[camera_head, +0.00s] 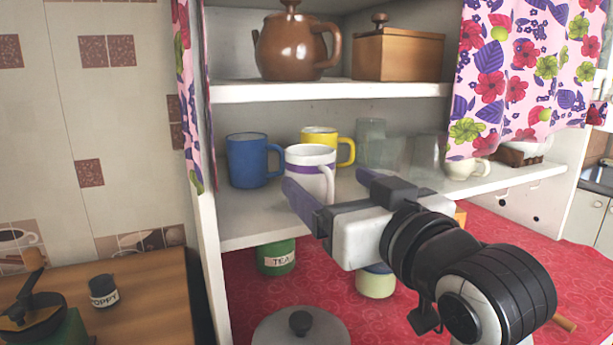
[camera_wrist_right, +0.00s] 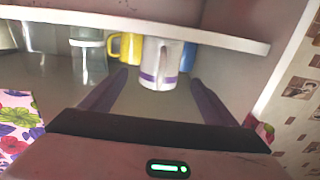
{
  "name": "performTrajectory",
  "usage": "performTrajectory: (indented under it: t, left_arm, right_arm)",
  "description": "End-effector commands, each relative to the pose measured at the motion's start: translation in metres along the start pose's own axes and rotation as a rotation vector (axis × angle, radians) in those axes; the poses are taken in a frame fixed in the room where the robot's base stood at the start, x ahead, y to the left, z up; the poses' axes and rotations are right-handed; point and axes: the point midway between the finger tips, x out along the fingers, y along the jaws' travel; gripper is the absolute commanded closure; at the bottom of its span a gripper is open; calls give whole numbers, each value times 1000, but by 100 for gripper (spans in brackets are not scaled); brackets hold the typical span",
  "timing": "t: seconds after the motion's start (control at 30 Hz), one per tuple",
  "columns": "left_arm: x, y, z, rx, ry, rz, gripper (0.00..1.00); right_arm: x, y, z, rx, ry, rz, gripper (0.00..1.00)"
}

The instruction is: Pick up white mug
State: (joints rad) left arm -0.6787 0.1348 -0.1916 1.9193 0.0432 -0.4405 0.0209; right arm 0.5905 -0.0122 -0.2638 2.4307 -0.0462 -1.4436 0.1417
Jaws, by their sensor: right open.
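The white mug (camera_head: 309,160) with a purple band stands on the lower shelf, in front of the yellow mug. Its handle is on the right side in the head view. My right gripper (camera_head: 327,183) is open, with its two purple-grey fingers pointing at the mug. In the right wrist view the white mug (camera_wrist_right: 160,62) appears upside down, centred between the fingertips of the right gripper (camera_wrist_right: 160,78) and beyond them. No contact shows. My left gripper is not in view.
A blue mug (camera_head: 248,162) stands left of the white mug, and a yellow mug (camera_head: 320,134) stands behind. Clear glasses (camera_head: 371,140) are to the right. The upper shelf (camera_head: 330,93) is above, with a teapot (camera_head: 291,45). A cabinet side wall (camera_head: 205,210) bounds the left.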

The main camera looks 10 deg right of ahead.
Motion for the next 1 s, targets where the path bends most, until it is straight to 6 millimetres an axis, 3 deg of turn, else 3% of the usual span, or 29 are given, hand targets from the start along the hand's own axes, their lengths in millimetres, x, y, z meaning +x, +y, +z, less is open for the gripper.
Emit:
performTrajectory:
  t: [0.2,0.37,0.6,0.93,1.0]
  left_arm:
    - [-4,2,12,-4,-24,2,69]
    - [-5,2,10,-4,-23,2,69]
    - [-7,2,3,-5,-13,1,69]
    - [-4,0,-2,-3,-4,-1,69]
    - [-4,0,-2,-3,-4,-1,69]
  right_arm:
    - [28,0,-1,1,0,0,19]
    - [41,1,-3,1,0,1,19]
    - [76,2,-6,0,0,0,19]
    - [83,2,-5,0,1,0,19]
    - [83,2,-5,0,1,0,30]
